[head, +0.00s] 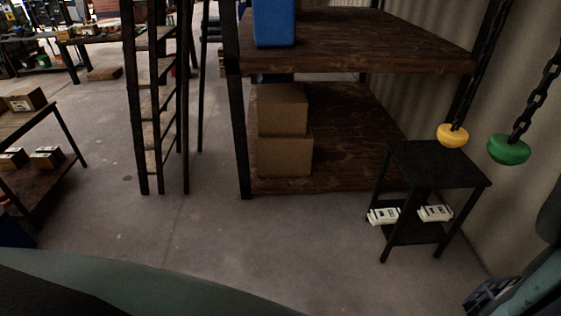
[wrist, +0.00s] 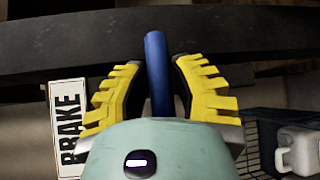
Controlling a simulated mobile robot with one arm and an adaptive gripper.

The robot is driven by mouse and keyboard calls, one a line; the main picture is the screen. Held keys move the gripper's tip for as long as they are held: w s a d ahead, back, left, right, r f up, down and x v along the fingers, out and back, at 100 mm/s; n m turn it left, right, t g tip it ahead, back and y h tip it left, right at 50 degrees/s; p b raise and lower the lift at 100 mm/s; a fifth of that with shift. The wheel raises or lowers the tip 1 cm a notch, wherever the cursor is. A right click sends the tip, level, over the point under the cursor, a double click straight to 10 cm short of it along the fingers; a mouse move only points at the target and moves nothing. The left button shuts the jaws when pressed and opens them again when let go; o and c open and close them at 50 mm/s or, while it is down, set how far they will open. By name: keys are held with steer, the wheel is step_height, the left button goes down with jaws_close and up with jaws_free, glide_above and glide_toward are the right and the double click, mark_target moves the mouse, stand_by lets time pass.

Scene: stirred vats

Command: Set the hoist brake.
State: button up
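A blue bar (wrist: 155,55), which looks like the brake lever's handle, stands upright in the wrist view. A white sign reading BRAKE (wrist: 69,125) is to its left, partly hidden by my gripper. My gripper (wrist: 159,68) has its yellow, ridged fingers on either side of the blue bar, their dark inner faces close against it. It looks shut on the bar, whose lower part is hidden behind the gripper body. The head view shows neither gripper nor lever. It shows a yellow knob (head: 453,135) and a green knob (head: 510,149) hanging on chains at the right.
A dark beam (wrist: 235,35) crosses behind the bar. A black wire basket (wrist: 268,130) and a white jug (wrist: 298,150) are at the right. In the head view, a small black table (head: 437,164) stands below the chains, beside a wooden shelf (head: 350,180). Open floor (head: 190,235) lies left.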

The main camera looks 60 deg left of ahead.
jaws_close()
